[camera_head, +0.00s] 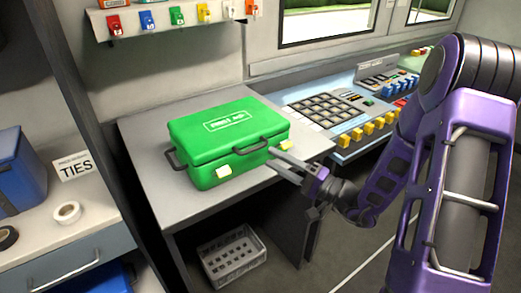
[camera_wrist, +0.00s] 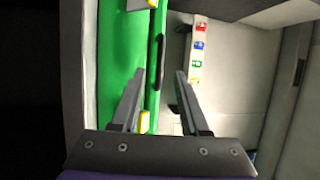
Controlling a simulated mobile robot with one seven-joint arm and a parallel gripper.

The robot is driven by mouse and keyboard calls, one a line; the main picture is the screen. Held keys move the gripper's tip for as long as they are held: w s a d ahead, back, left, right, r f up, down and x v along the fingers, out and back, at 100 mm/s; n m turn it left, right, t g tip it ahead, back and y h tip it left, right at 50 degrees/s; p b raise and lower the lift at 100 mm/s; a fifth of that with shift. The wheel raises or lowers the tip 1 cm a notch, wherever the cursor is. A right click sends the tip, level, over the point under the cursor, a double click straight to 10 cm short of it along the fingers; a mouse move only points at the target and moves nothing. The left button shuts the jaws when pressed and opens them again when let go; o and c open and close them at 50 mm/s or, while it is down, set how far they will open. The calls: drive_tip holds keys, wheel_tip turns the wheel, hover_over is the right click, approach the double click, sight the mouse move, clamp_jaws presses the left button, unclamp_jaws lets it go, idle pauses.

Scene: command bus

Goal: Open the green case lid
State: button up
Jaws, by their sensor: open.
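The green case (camera_head: 205,176) stands on the grey desk, its lid (camera_head: 205,130) down and lettered "FIRST AID". A dark handle (camera_head: 250,146) is on its front, between a left yellow latch (camera_head: 223,171) and a right yellow latch (camera_head: 286,144). My gripper (camera_head: 273,157) is open and empty at the case's front right, close to the right latch. In the wrist view the open fingers (camera_wrist: 159,75) point along the green front (camera_wrist: 113,60), with a yellow latch (camera_wrist: 144,121) partly hidden near the left finger. I cannot tell whether a finger touches the case.
A button console (camera_head: 335,110) stands right of the case. The grey desk (camera_head: 160,195) has free room left of and before it. A white crate (camera_head: 233,258) is under the desk. A shelf with coloured tags (camera_head: 175,16) hangs behind. A blue bin (camera_head: 20,170) and tape roll (camera_head: 66,211) are left.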

drive_tip(key=x, duration=0.5)
drive_tip(key=shift+a, duration=0.1)
clamp_jaws()
idle(1.3)
